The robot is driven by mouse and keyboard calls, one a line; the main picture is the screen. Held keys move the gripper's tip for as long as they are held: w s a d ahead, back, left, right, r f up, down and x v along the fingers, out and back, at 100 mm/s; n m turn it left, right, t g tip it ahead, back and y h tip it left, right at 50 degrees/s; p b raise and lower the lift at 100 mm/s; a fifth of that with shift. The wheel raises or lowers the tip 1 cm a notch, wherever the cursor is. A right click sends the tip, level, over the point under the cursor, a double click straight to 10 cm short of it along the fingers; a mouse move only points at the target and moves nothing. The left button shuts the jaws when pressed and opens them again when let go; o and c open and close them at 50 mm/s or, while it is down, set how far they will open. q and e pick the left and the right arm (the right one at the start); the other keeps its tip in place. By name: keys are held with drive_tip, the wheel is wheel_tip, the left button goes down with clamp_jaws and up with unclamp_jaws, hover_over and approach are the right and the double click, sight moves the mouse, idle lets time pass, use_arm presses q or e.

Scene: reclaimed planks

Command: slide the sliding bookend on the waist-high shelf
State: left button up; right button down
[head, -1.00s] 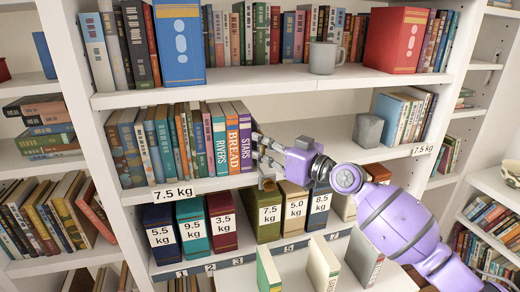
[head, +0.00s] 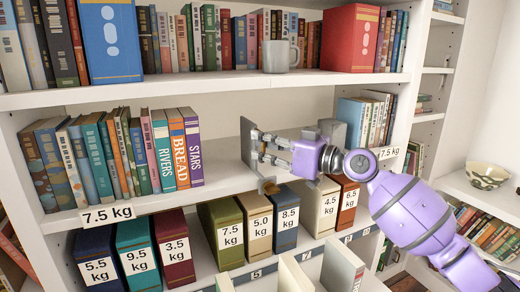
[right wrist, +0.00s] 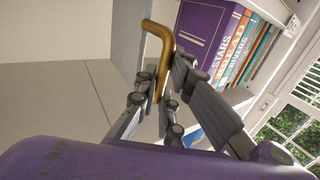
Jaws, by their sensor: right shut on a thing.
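The sliding bookend shows in the head view as an upright grey plate (head: 246,142) on the waist-high shelf (head: 215,194). It stands apart to the right of the row of books ending in the purple STARS book (head: 193,148), with bare shelf between. My left gripper is not in view.
A grey block (head: 329,132) stands farther right on the same shelf, beside more books (head: 368,118). Weight-labelled books fill the shelf below, including a green one (head: 226,235). A grey mug (head: 280,57) stands on the shelf above.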

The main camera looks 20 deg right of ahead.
drive_tip(key=c, duration=1.8)
unclamp_jaws()
drive_tip(key=shift+c, duration=0.2)
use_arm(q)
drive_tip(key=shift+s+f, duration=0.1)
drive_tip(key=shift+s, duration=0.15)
use_arm(e)
drive_tip(key=v, duration=1.2)
drive_tip(key=shift+s, duration=0.1)
